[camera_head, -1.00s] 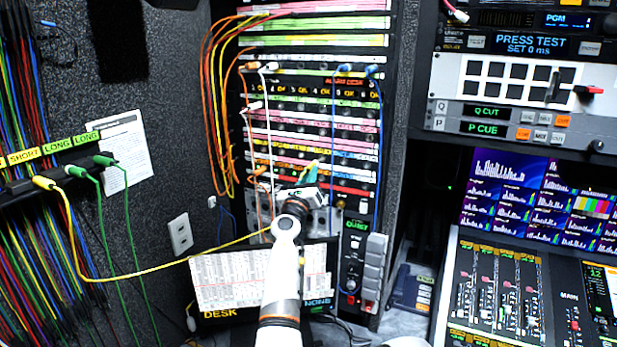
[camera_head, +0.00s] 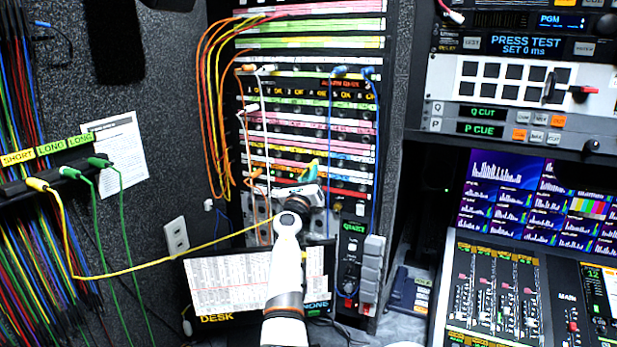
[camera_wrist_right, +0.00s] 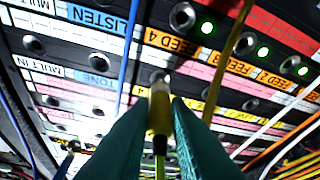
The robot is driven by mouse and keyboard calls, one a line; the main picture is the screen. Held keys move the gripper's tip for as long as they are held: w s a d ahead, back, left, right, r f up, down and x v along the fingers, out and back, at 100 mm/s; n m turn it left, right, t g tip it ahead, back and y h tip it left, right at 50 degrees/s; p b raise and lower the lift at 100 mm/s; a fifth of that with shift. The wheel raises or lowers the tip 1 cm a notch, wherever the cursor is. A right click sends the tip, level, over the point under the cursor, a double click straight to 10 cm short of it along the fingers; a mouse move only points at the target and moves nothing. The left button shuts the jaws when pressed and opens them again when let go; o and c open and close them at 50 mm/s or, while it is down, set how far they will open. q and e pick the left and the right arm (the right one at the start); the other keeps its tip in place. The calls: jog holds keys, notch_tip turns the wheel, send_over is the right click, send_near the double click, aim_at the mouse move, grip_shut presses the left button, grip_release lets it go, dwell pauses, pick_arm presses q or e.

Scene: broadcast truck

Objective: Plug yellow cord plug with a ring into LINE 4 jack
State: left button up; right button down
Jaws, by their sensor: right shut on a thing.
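My right gripper (camera_head: 311,170) is in front of the jack panel (camera_head: 310,114), its arm rising from the bottom. In the wrist view its green fingers (camera_wrist_right: 158,104) are shut on a yellow plug (camera_wrist_right: 159,112). I cannot make out a ring on the plug. A yellow cord (camera_head: 150,266) runs left from near the gripper. My left gripper is not in view.
Orange, white and blue cords (camera_head: 377,150) hang across the panel, some close beside the gripper in the wrist view. A plug holder (camera_head: 60,180) with yellow and green plugs is at left.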

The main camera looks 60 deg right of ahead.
jog(key=shift+d, duration=0.6)
jog(key=c, duration=1.3)
grip_release()
jog(key=b+v, duration=0.2)
jog(key=v, duration=1)
